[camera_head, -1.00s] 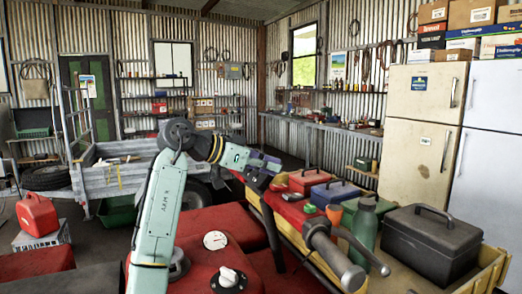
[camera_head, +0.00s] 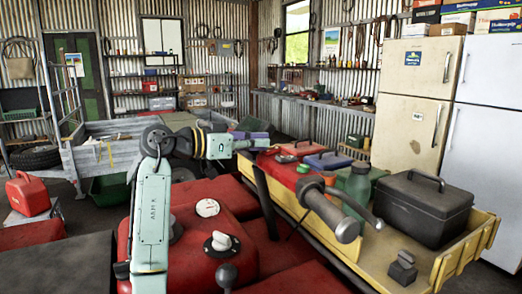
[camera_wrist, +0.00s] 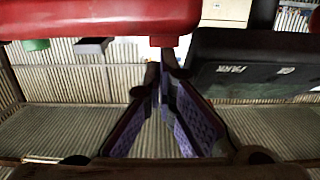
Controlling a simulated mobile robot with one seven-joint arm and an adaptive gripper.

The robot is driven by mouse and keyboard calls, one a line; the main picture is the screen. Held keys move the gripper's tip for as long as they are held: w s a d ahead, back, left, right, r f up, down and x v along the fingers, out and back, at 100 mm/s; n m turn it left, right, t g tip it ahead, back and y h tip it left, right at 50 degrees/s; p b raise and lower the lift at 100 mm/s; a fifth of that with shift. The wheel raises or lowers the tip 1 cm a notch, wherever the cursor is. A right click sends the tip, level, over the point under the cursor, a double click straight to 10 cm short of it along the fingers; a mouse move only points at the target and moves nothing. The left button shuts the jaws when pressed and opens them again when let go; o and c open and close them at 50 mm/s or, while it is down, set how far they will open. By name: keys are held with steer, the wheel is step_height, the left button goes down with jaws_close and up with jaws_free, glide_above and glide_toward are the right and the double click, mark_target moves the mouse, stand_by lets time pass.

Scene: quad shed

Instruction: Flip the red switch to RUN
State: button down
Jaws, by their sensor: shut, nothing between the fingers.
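I cannot make out the red switch with certainty, and no RUN marking is legible. In the wrist view a small red block (camera_wrist: 164,41) juts from the lower edge of a large red body, just above my fingertips; I cannot tell if it is the switch. My gripper (camera_wrist: 160,75) shows purple pads, and its fingertips are together and empty. A dark panel marked PARK (camera_wrist: 232,69) lies right of the fingertips. In the head view my arm reaches right, with its end near the red and blue toolboxes. A handlebar grip (camera_head: 346,230) is nearer the camera.
A yellow-edged cart (camera_head: 466,244) at right holds a black toolbox (camera_head: 424,207), a green bottle (camera_head: 358,188) and smaller items. A red toolbox (camera_head: 299,147) and a blue toolbox (camera_head: 328,161) stand farther back. Red bodywork with a black-and-white knob (camera_head: 221,241) fills the foreground.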

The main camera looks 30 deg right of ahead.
steer(key=a+r, duration=0.1)
steer(key=a, duration=1)
steer(key=shift+w+a+r, duration=0.35)
steer(key=shift+a+r, duration=0.05)
